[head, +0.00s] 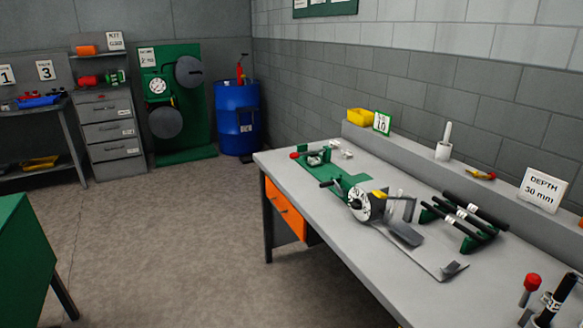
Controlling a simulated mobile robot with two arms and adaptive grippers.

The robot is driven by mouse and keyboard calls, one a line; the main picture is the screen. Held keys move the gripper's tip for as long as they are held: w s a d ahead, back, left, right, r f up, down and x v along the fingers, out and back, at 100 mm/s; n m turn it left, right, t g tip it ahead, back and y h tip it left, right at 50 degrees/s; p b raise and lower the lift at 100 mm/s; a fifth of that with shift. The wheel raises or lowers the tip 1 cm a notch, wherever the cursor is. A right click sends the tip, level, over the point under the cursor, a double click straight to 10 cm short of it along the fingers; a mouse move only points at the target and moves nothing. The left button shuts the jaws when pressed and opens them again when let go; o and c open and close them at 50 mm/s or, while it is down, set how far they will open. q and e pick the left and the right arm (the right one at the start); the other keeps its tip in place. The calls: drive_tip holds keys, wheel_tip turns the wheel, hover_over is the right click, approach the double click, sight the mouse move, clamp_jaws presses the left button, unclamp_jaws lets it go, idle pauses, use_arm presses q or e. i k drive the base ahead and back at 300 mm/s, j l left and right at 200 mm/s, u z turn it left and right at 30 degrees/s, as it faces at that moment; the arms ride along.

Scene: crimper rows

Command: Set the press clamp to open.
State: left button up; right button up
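No gripper of mine shows in the head view. A fixture on a green plate (345,186) lies on the grey workbench (300,202). At its far end is a small clamp-like mechanism (316,158) with a red knob (294,156) to its left; it may be the press clamp, but I cannot tell whether it is open or closed. Nearer along the fixture is a round white dial (360,203) with a dark handle (327,184) to its left and a grey plate-like arm (404,232) to its right.
Black tagged rods (476,212) lie on a green rack. A red-topped tool (531,283) and a black tagged cylinder (557,298) stand at the near right. The back ledge holds a yellow bin (360,116) and a depth sign (543,190). Floor (170,245) left of the bench is clear.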

sight(315, 152)
drive_tip(key=i+j+z, duration=0.15)
drive_tip(key=i, duration=0.3)
drive_tip(key=i+j+z, duration=0.1)
drive_tip(key=z, duration=0.3)
drive_tip(key=i+j+z, duration=0.1)
drive_tip(key=z, duration=0.35)
drive_tip(key=j+z, duration=0.25)
drive_tip(key=z, duration=0.15)
